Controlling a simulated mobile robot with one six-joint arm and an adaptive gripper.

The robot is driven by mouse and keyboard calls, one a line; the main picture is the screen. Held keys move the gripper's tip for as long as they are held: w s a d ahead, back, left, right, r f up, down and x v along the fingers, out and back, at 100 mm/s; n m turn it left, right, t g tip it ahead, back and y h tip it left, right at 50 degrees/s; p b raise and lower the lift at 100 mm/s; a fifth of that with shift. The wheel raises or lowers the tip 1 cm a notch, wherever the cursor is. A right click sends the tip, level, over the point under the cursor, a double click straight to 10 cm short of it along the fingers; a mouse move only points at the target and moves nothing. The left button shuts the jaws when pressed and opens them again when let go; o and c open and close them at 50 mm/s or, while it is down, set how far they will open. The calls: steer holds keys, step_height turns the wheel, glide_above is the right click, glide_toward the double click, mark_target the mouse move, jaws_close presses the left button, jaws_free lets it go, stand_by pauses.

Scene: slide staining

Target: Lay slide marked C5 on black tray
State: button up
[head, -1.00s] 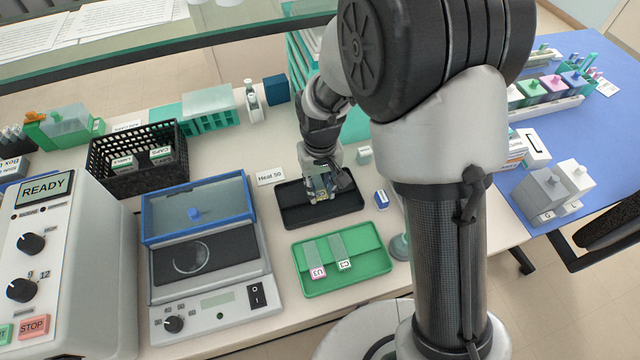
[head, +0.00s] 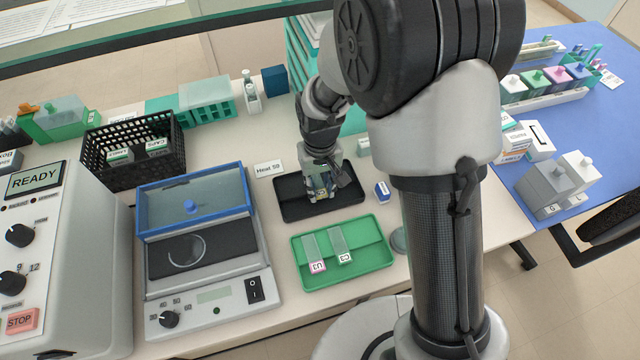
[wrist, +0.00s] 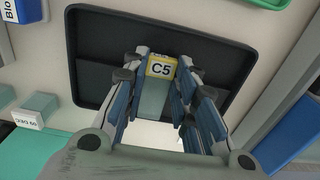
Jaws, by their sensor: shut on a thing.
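The slide marked C5 (wrist: 159,80) has a yellow-edged label and a clear greenish body. My gripper (wrist: 160,72) is shut on it; the label end shows between the fingertips in the wrist view. The black tray (head: 350,201) lies on the bench, and my gripper (head: 319,197) is low over its middle in the head view. In the wrist view the tray (wrist: 95,80) spreads behind the slide on both sides. Whether the slide touches the tray floor cannot be told.
A green tray (head: 375,258) with slides marked U3 (head: 316,266) and C3 (head: 343,258) lies in front of the black tray. A blue-lidded heater (head: 205,314) stands to the left.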

steer(key=shift+f, duration=0.25)
steer(key=o, duration=1.2)
steer(key=shift+c, duration=0.2)
step_height(320, 180, up, 12)
steer(key=shift+r, duration=0.1)
steer(key=s+d+r+m+t, duration=0.1)
steer(key=s+d+r, duration=0.3)
steer(key=s, duration=0.2)
steer(key=s+d+r+m+t, duration=0.1)
steer(key=s+d+r+t, duration=0.1)
steer(key=s+d+r, duration=0.2)
steer(key=s+d+r+m+t, duration=0.1)
steer(key=s+d+r, duration=0.3)
steer(key=s, duration=0.6)
steer(key=shift+d+r+t, duration=0.15)
steer(key=shift+d+t, duration=0.15)
steer(key=shift+d, duration=0.1)
